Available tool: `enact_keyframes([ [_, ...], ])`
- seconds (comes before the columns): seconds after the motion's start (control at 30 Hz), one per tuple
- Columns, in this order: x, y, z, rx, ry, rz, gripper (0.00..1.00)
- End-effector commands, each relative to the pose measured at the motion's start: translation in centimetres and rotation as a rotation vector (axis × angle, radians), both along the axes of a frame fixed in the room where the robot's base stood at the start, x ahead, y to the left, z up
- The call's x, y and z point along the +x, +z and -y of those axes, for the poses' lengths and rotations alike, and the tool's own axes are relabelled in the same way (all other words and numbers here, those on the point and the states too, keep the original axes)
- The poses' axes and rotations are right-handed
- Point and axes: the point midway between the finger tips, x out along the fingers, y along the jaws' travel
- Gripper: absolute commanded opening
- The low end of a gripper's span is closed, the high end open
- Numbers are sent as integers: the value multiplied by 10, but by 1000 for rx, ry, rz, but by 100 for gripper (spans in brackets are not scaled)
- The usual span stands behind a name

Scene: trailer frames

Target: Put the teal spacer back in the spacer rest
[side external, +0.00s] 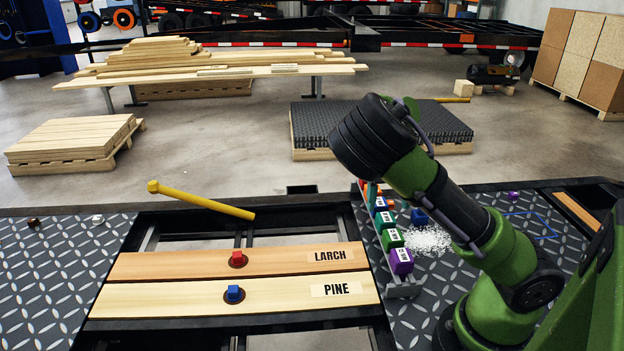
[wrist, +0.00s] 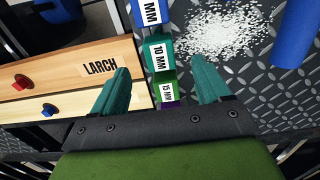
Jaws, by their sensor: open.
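The teal spacer (wrist: 158,54), labelled 10 MM, stands in the row of the spacer rest (side external: 405,291). It sits between a blue spacer (wrist: 145,12) and a green spacer (wrist: 168,90) labelled 15 MM. My gripper (wrist: 160,70) has teal fingers spread apart, one on each side of the row, with a gap to the teal spacer in the picture. Nothing is clearly held between them. In the side view the gripper's fingers are mostly hidden behind my arm. How deep the teal spacer sits in its slot cannot be told.
A purple spacer (side external: 401,261) stands at the near end of the row. White granules (side external: 428,240) and a blue object (side external: 418,216) lie right of it. The LARCH board (side external: 180,262) and PINE board (side external: 180,295) lie left, with a yellow bar (side external: 203,200) behind them.

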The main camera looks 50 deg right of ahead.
Motion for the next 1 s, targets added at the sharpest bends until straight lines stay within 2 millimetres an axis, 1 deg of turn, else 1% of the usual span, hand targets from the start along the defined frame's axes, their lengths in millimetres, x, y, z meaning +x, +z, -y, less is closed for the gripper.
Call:
enact_keyframes([
  [0.03,2,14,0,-1,4,6,76],
  [0.2,1,55,0,-1,3,4,76],
  [0.3,1,76,0,0,3,3,76],
  [0.43,0,96,0,0,2,3,76],
  [0.53,0,106,0,0,1,1,76],
  [0.63,0,110,0,0,0,0,76],
  [1.0,0,111,0,1,9,-1,76],
])
